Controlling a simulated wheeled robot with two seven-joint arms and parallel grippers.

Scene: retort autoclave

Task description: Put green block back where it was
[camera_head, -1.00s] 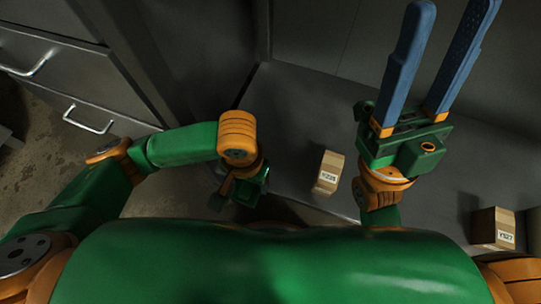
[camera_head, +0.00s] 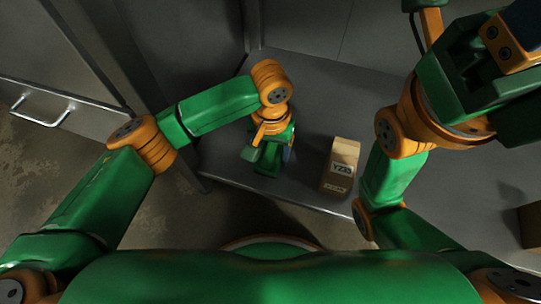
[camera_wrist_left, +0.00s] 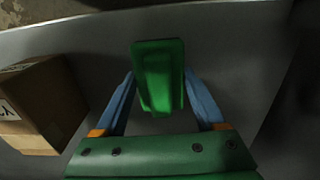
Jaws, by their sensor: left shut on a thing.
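My left gripper (camera_head: 272,155) points down over the grey table, left of a cardboard box. In the left wrist view the green block (camera_wrist_left: 158,75) sits between its two blue fingers, which close on its sides near their tips. The block is over the grey surface; I cannot tell whether it touches it. In the head view my arm and gripper largely hide the block. My right gripper (camera_head: 475,45) is raised at the upper right, its finger roots apart, most of its fingers cut off by the frame.
The labelled cardboard box (camera_head: 341,165) stands close to the left gripper, and it shows at the left of the left wrist view (camera_wrist_left: 45,105). A second box (camera_head: 530,225) is at the right edge. A drawer cabinet (camera_head: 60,80) is at the left. The grey table (camera_head: 310,90) is bare behind the left gripper.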

